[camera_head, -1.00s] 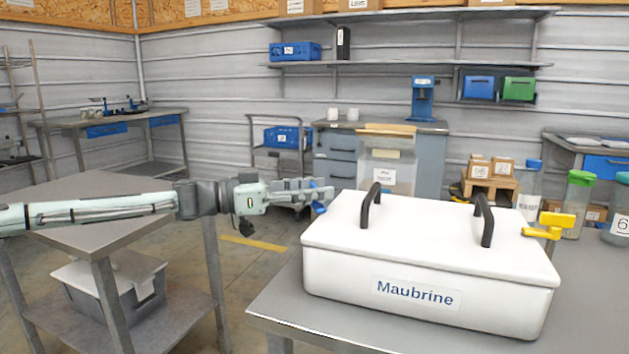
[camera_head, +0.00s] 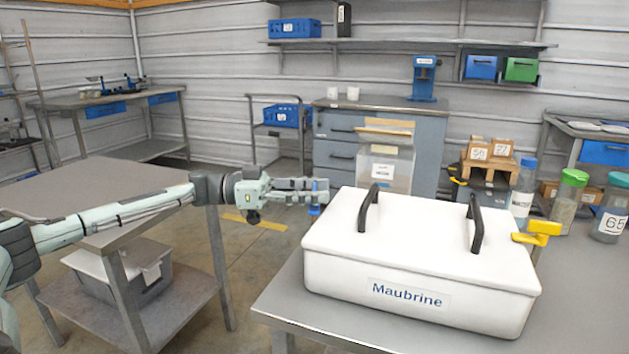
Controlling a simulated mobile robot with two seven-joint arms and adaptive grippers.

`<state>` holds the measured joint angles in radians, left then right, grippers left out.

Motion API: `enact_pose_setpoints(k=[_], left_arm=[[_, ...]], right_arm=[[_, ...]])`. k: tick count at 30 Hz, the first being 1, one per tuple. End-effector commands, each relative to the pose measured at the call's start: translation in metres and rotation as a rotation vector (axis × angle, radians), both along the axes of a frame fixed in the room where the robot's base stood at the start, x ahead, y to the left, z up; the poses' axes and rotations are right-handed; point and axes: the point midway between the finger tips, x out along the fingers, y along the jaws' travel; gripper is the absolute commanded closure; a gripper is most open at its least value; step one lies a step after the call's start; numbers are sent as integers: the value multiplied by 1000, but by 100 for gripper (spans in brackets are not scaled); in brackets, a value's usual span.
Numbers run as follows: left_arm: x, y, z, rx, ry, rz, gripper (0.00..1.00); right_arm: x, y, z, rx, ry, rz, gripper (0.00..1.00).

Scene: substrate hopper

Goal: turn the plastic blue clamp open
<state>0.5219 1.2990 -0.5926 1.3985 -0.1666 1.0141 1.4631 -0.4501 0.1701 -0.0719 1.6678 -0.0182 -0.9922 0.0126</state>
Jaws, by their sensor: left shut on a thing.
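The white hopper box (camera_head: 420,263) labelled Maubrine stands on the grey table, its lid on, with two black handles. The blue clamp (camera_head: 315,210) is at the box's left end, small and mostly hidden by my fingers. My left gripper (camera_head: 312,191) comes in from the left and is shut on the blue clamp. A short blue part shows below the fingertips. A yellow clamp (camera_head: 538,234) sticks out at the box's right end. My right gripper is not in view.
A bottle with a blue cap (camera_head: 522,190), one with a green cap (camera_head: 567,200) and a jar (camera_head: 611,210) stand right of the box. A clear container (camera_head: 385,168) is behind it. A grey side table (camera_head: 95,187) lies under my left arm.

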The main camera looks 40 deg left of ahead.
Motion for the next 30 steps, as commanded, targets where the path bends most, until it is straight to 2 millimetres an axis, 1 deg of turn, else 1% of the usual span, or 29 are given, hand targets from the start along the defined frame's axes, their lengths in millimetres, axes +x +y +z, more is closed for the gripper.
enact_pose_setpoints(k=[1, 3, 6, 12, 18, 30], left_arm=[[1, -1, 3, -2, -4, -28, 86], [2, -1, 2, -3, -3, -71, 86], [2, -1, 1, -3, -3, -137, 86], [2, -1, 0, -3, -2, -255, 86], [1, -1, -1, -1, -1, -327, 86], [0, -1, -1, 0, 0, -359, 86]], right_arm=[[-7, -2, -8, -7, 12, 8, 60], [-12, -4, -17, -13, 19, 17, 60], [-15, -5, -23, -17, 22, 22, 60], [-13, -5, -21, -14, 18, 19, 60], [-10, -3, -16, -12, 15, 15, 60], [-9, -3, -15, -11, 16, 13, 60]])
